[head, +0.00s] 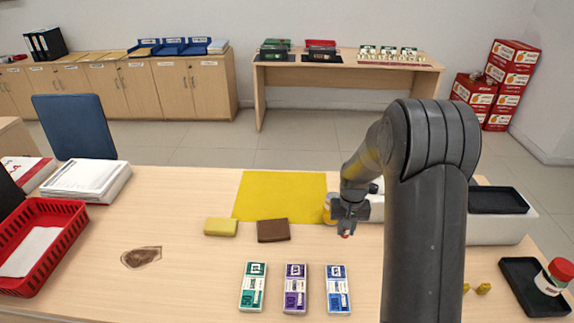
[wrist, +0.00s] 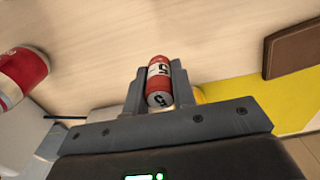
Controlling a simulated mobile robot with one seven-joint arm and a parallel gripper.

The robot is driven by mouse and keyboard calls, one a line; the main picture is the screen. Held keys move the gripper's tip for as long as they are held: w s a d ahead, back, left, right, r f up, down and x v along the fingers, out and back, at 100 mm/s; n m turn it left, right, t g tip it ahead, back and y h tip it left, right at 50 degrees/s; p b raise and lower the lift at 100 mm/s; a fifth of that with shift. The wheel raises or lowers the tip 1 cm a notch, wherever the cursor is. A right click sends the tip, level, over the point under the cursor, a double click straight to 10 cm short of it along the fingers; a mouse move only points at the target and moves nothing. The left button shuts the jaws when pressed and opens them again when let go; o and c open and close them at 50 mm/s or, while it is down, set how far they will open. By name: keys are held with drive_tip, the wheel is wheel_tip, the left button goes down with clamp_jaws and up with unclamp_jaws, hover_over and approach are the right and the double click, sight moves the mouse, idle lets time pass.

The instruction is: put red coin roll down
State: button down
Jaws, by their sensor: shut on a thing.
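The red coin roll (wrist: 159,81) has a pale band marked 5 and shows between my gripper's fingers in the wrist view. My gripper (wrist: 158,88) is shut on it. In the head view my gripper (head: 346,232) is above the counter (head: 190,270), just right of the yellow mat, and only a small red tip of the roll shows below the fingers. I cannot tell whether the roll touches the counter.
Banknote bundles (head: 295,288) lie in front. A red-lidded jar (head: 553,276) stands on a black tray at right. A red basket (head: 40,240) is far left.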

drive_tip(key=r, duration=0.9)
drive_tip(key=shift+w+a, duration=0.2)
drive_tip(key=shift+w, duration=0.1)
drive_tip(key=w+a+m, duration=0.1)
drive_tip(key=w+a, duration=0.6)
drive_tip(key=w, duration=0.3)
drive_tip(key=m, duration=0.2)
hover_over(289, 206)
wheel_tip(289, 206, down, 11)
drive_tip(key=shift+f, duration=2.2)
drive_tip(key=shift+f, duration=0.1)
drive_tip(key=c, duration=1.2)
unclamp_jaws()
